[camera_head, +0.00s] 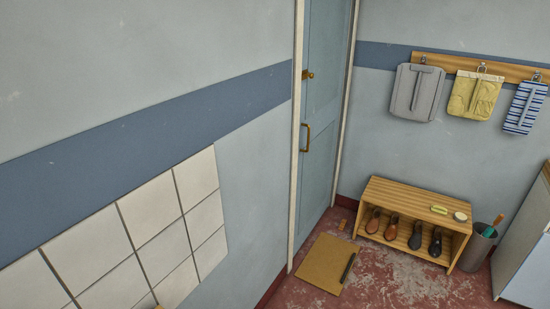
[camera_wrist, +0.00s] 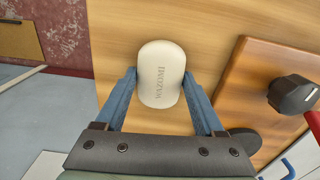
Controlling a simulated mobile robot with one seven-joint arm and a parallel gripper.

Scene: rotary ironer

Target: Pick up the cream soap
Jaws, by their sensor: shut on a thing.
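The cream soap (camera_wrist: 160,62) shows in the wrist view as a pale, rounded block with raised lettering. It lies between the two blue fingers of my gripper (camera_wrist: 159,78). The fingers are shut on its sides, and its far end sticks out past the fingertips. Behind it is a light wooden surface (camera_wrist: 120,30); I cannot tell whether the soap touches it or is held just above it. In the head view I see neither my gripper nor this soap.
In the wrist view, a darker wooden board (camera_wrist: 240,75) with a black knob (camera_wrist: 292,95) is close on the right. The head view shows a door (camera_head: 322,110), a shoe bench (camera_head: 415,198) with small items on top, a bin (camera_head: 475,252) and a brown mat (camera_head: 322,262).

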